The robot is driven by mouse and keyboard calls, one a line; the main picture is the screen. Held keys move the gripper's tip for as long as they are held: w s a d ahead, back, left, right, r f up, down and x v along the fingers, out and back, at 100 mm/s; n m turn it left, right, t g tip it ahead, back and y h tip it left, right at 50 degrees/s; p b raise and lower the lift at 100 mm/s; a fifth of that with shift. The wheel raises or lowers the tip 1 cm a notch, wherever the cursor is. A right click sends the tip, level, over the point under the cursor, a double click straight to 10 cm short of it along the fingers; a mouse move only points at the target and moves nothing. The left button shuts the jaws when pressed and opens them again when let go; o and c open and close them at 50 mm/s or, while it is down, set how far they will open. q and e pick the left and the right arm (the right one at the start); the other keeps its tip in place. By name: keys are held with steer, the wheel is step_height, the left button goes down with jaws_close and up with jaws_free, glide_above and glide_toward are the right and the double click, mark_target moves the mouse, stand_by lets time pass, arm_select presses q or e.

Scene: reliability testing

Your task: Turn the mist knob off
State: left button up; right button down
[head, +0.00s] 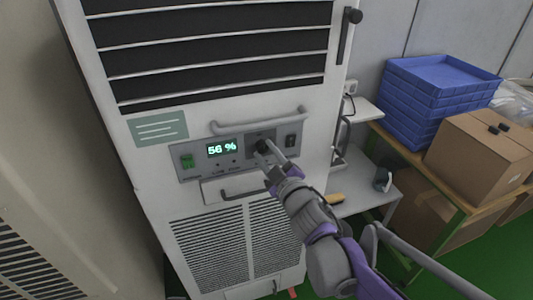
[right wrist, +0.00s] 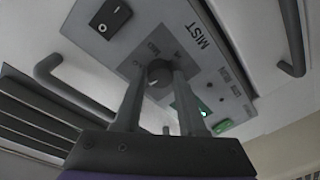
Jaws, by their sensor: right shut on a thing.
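The mist knob (right wrist: 158,72) is a dark round knob on the cabinet's grey control panel (head: 199,171), beside the printed word MIST in the right wrist view. Small labels around it are too blurred to read surely, so I cannot tell its exact setting. My right gripper (head: 264,151) reaches the panel from the lower right, with its two fingers on either side of the knob and shut on it. In the head view the fingers mostly hide the knob. The display (head: 222,149) reads 56 %. My left gripper is not in view.
A bar handle (head: 258,122) juts out above the panel, and a drawer handle (head: 244,193) sits below. A dark rocker switch (head: 291,141) is right of the knob; a green switch (head: 187,161) is at the left. Blue trays (head: 436,98) and a cardboard box (head: 478,150) stand right.

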steer(key=shift+n, duration=1.3)
steer(key=shift+c, duration=2.4)
jaws_free()
steer(key=v, duration=1.1)
steer(key=shift+r+b, duration=0.2)
steer(key=shift+b, duration=0.1)
steer(key=shift+w, duration=0.1)
